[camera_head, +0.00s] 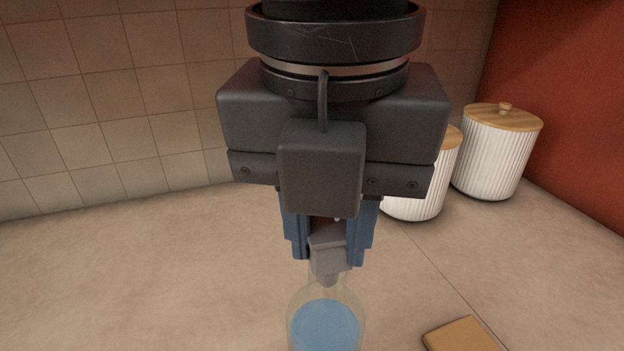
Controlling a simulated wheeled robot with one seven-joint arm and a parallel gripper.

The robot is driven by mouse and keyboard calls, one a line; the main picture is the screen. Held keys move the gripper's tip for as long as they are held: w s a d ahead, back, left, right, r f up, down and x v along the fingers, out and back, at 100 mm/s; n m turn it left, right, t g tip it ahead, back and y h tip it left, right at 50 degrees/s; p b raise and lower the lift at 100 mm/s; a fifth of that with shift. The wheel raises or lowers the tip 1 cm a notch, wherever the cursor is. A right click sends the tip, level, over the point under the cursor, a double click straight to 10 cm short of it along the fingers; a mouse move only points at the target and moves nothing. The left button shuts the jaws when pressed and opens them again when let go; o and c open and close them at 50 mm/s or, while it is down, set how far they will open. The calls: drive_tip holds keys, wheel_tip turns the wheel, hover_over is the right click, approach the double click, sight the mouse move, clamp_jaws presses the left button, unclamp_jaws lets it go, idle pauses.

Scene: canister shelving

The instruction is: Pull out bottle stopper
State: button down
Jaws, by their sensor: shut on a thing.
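The bottle (326,322) stands on the counter at the bottom middle of the picture. It is clear glass with blue liquid inside, and its lower part is cut off by the picture edge. The grey stopper (328,254) is at the bottle's mouth, with its narrow lower end at or in the neck. How deep it sits I cannot tell. My gripper (330,250) points straight down above the bottle, its two blue fingers on either side of the stopper and shut on it. The stopper's top is partly hidden by the gripper body.
Two white ribbed canisters with wooden lids stand at the back right, one (495,155) in the corner and one (425,190) partly behind my gripper. A wooden board (462,336) lies at the lower right. The counter (130,270) at left is clear up to the tiled wall.

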drive_tip(key=shift+r+p, duration=0.75)
drive_tip(key=shift+r, duration=1.65)
drive_tip(key=shift+f, duration=0.1)
